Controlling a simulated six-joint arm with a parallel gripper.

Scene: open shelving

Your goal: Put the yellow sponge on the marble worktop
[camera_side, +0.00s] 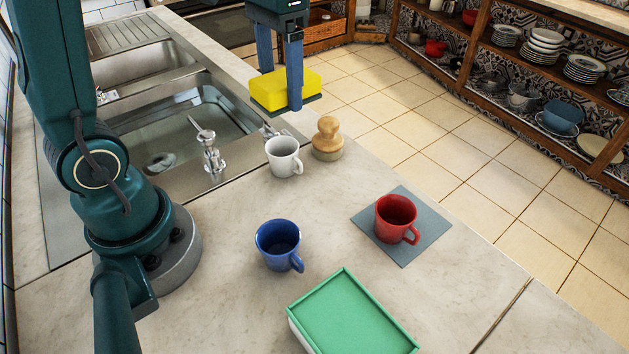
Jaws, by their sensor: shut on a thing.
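The yellow sponge (275,91) is in the upper middle of the side view. My gripper (280,85) is shut on it, with one blue finger at its left and one in front at its right. The sponge appears held up in the air, near the far edge of the worktop by the sink; its exact height is hard to tell. The marble worktop (215,250) is pale and runs through the foreground. Part of the sponge is hidden behind the front finger.
On the worktop are a white mug (283,157), a wooden-knobbed item (328,138), a blue mug (278,246), a red mug (395,219) on a grey mat (424,238), and a green-topped box (350,318). A sink (180,120) is at the left. Bare marble lies between the mugs.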

